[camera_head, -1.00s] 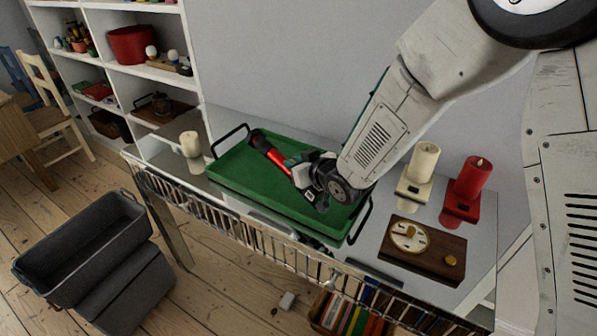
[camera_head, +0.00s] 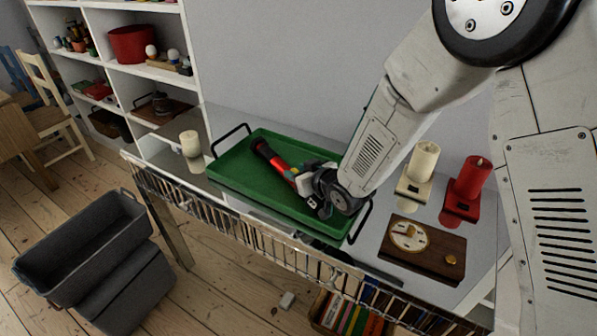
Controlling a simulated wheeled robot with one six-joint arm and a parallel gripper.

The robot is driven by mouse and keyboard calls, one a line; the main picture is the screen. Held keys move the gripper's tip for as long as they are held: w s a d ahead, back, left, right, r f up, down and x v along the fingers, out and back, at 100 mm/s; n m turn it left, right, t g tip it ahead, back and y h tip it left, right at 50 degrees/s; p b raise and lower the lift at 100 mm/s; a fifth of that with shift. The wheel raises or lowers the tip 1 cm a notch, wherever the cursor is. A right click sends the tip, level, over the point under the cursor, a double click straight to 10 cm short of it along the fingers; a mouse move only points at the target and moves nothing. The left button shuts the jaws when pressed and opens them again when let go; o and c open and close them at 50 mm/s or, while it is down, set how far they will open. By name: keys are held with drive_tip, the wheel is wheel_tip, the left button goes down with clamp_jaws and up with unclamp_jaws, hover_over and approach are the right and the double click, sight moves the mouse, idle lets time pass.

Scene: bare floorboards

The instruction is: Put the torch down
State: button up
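The torch (camera_head: 277,163) has a red body and a dark head. It lies slanted over the green tray (camera_head: 236,175), its head toward the tray's back left. My gripper (camera_head: 303,182) is at the torch's near right end, over the right part of the tray, and appears shut on it. The fingers are small and partly hidden by the gripper body. I cannot tell whether the torch touches the tray floor.
The tray stands on a glossy table with a wire rail (camera_head: 255,238). A cream candle (camera_head: 190,144) is to its left; another cream candle (camera_head: 423,162), a red candle (camera_head: 472,178) and a wooden dial board (camera_head: 423,249) are to its right. A grey bin (camera_head: 80,250) stands on the floor.

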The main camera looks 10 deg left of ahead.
drive_tip(key=shift+d+r, duration=0.1)
drive_tip(key=shift+r, duration=0.1)
drive_tip(key=v, duration=1.1)
drive_tip(key=shift+s+d, duration=0.25)
drive_tip(key=shift+s, duration=0.1)
drive_tip(key=shift+r, duration=0.1)
drive_tip(key=s+d+r+m+g+h, duration=0.1)
drive_tip(key=s+d+r+m+h, duration=0.2)
drive_tip(key=d, duration=0.5)
drive_tip(key=d+r+m+h, duration=0.1)
drive_tip(key=d+r+h, duration=0.25)
drive_tip(key=d, duration=0.35)
drive_tip(key=s+d+r+m+g+h, duration=0.1)
drive_tip(key=s+d+r+m+h, duration=0.1)
drive_tip(key=d+r, duration=0.45)
drive_tip(key=s+d+r+m+g, duration=0.1)
drive_tip(key=s+d+r+g, duration=0.1)
drive_tip(key=s, duration=0.9)
drive_tip(key=s+d+r+m+g+h, duration=0.1)
drive_tip(key=s+d+r+m+g, duration=0.1)
drive_tip(key=s+d+g, duration=0.2)
drive_tip(key=s+d, duration=0.3)
drive_tip(key=s, duration=0.4)
